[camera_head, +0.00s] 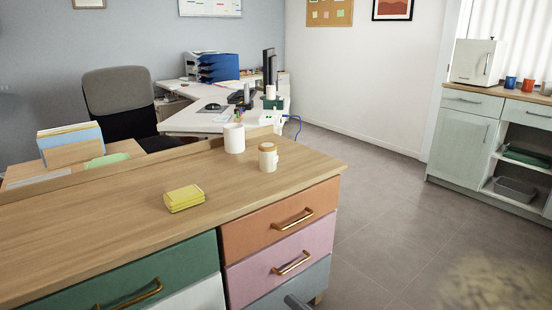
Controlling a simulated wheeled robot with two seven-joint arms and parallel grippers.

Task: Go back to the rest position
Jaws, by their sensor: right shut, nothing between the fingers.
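My right gripper (297,301) shows only as a small dark grey piece at the bottom edge, in front of the lowest drawer of the wooden-topped cabinet (110,205). It is shut with nothing in it. Most of it and its arm are cut off by the frame edge. My left gripper is not in view.
On the cabinet top are a yellow block of notes (184,198), a white mug (234,138) and a lidded jar (268,157). The orange drawer (265,228) and pink drawer (260,270) look closed. A pale green cupboard (457,145) stands beyond.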

